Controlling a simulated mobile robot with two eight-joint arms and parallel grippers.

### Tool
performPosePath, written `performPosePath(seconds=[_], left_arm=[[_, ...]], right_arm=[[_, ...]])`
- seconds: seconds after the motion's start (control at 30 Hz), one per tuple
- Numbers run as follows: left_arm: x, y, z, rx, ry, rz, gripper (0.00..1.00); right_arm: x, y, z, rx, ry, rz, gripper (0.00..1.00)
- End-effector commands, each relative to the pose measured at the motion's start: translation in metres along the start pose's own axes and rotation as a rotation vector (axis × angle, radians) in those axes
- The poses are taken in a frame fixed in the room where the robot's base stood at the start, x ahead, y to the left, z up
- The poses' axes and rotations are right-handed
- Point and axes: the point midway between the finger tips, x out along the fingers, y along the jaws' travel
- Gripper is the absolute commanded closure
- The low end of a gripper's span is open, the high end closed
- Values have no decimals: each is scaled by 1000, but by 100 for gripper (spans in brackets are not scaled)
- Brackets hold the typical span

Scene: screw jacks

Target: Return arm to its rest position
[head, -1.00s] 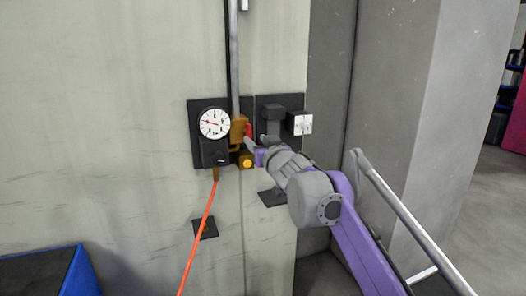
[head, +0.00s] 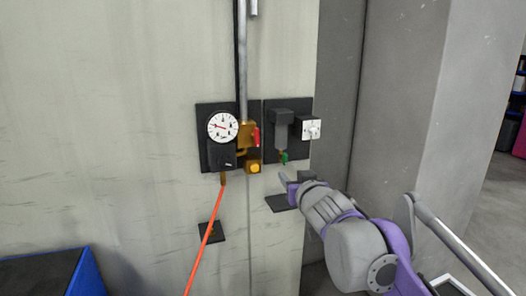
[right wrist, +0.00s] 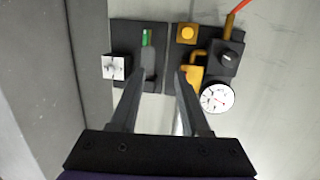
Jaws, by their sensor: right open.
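My right arm comes in from the lower right in the head view. Its gripper (head: 290,182) is below and in front of the wall panel, apart from it. In the right wrist view the two fingers (right wrist: 158,90) are spread with nothing between them. The wall panel (head: 203,125) carries a round white gauge (head: 222,126), a red lever (head: 257,137), a yellow button (head: 254,168), a dark grey device with a green tip (head: 284,158) and a white square switch (head: 309,128). My left gripper is not in view.
An orange hose (head: 203,246) hangs from below the gauge. Small dark plates (head: 211,232) stick out from the wall under the panel. A blue-edged bin (head: 75,280) is at lower left. A grey pillar (head: 430,120) stands at right. A vertical pipe (head: 243,70) runs above the panel.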

Motion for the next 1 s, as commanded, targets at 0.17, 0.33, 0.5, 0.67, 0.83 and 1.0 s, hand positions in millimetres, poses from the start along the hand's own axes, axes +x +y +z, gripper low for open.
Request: performPosePath(seconds=[0.17, 0.33, 0.5, 0.67, 0.83, 1.0], left_arm=[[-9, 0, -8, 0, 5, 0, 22], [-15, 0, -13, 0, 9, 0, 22], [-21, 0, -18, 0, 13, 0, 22], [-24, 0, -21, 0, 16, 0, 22], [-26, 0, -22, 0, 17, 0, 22], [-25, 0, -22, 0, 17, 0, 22]], right_arm=[[-71, 47, 106, 13, -251, 158, 54], [-147, 63, 212, 33, -496, 220, 54], [-225, 59, 311, 60, -723, 212, 54], [-280, 46, 376, 81, -873, 171, 54], [-306, 37, 406, 93, -942, 141, 54], [-309, 36, 409, 93, -952, 137, 54]])
